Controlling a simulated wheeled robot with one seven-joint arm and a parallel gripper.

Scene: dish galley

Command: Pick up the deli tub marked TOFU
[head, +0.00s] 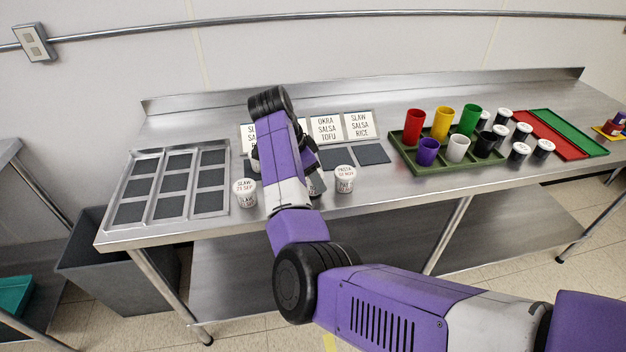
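No tub label that I can read says TOFU. A white deli tub (244,194), its lid seeming to read SLAW, stands near the counter's front edge, left of my arm. Another white tub (344,181), its lid seeming to read PASTA, stands right of my arm. A third tub (316,185) shows partly between them, mostly hidden by my arm; its label is unreadable. My arm reaches over the counter and bends down at the wrist.
A metal frame with dark pads (222,204) lies at left. A green tray (432,169) holds coloured cups. Small lidded tubs and red and green trays lie farther right.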

